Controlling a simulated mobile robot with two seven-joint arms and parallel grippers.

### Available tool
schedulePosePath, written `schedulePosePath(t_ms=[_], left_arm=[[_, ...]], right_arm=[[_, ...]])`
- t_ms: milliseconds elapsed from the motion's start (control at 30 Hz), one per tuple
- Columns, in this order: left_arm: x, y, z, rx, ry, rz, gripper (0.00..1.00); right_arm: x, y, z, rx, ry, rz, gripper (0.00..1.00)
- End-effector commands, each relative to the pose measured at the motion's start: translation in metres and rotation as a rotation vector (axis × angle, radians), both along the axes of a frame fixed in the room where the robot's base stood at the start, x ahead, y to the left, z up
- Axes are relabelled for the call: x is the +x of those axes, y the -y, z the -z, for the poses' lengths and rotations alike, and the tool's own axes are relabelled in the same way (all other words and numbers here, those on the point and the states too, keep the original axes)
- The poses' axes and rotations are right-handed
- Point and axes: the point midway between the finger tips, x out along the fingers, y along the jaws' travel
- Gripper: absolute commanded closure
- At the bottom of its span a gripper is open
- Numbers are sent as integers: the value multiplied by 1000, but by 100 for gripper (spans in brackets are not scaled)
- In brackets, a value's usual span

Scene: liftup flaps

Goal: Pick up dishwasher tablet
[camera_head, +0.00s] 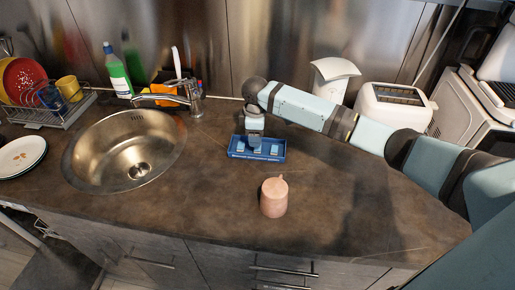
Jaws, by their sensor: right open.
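A shallow blue tray (236,155) lies on the dark countertop, right of the sink. Several small pale dishwasher tablets sit in it, among them one at its left (241,146) and one at its right (274,149). My right arm reaches in from the right, and my right gripper (255,143) points down over the tray's middle, above or at a tablet. The gripper is open; its fingers are small here, and I cannot tell whether they touch the tablet. My left gripper does not show.
A pink mug-like pot (273,198) stands in front of the tray. A steel sink (110,140) with a tap (190,98) is at the left. A white toaster (394,106) stands behind my right arm. The counter between pot and sink is clear.

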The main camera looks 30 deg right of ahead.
Motion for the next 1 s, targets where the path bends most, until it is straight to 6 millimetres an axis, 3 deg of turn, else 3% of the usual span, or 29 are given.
schedulePosePath(t_ms=[300, 567, 700, 733, 1000], left_arm=[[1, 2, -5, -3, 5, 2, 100], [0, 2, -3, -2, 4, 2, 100], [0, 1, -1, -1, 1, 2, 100], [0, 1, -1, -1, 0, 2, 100], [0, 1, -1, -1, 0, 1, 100]], right_arm=[[0, -2, 42, -1, -1, 0, 49], [0, -2, 45, -1, -1, 0, 49], [0, -2, 45, -1, -1, 0, 81], [0, -2, 45, -1, -1, 0, 85], [0, -2, 44, -1, 0, 0, 85]])
